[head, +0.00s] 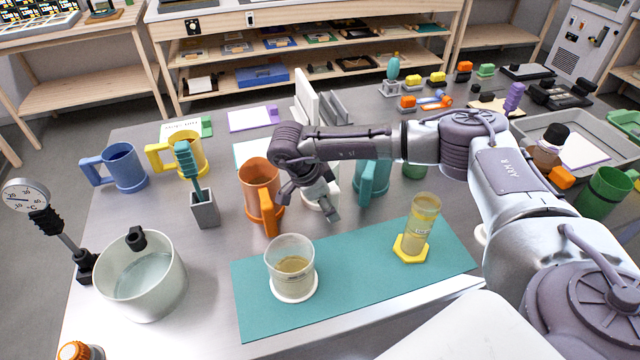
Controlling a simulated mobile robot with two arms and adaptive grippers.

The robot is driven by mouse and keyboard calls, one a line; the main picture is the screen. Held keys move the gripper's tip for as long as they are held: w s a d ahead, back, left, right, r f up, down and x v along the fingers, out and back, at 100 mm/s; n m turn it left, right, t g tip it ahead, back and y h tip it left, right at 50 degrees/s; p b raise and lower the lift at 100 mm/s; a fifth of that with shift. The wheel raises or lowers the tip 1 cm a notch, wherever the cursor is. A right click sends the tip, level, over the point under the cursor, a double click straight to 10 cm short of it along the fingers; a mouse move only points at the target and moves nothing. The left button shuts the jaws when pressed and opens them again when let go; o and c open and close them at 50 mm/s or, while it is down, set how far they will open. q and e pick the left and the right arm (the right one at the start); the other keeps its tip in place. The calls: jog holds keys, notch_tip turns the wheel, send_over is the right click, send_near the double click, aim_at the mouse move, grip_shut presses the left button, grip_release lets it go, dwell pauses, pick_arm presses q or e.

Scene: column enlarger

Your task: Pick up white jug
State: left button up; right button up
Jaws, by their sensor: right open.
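The white jug (334,188) stands on the grey bench between an orange jug (260,182) on its left and a teal jug (374,180) on its right. It is mostly hidden behind my right gripper (312,203), so only bits of its white side show. My right gripper is open, pointing down at the jug from above and in front. I cannot tell whether its fingers touch the jug or are around it. My left gripper is not in view.
A teal mat (350,267) in front holds a beaker (291,265) of tan liquid and a cylinder (421,225) on a yellow base. A blue jug (125,168), yellow jug (186,152), brush holder (204,210) and pot of liquid (142,284) stand to the left.

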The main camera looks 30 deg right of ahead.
aim_at(335, 187)
grip_shut()
jog(key=shift+w+r, duration=0.1)
jog(key=shift+r, duration=0.1)
dwell(0.3)
jog(key=shift+r, duration=0.35)
notch_tip(335, 187, up, 8)
jog(key=b, duration=0.3)
jog(key=shift+r, duration=0.55)
jog(key=c, duration=0.7)
grip_release()
grip_shut()
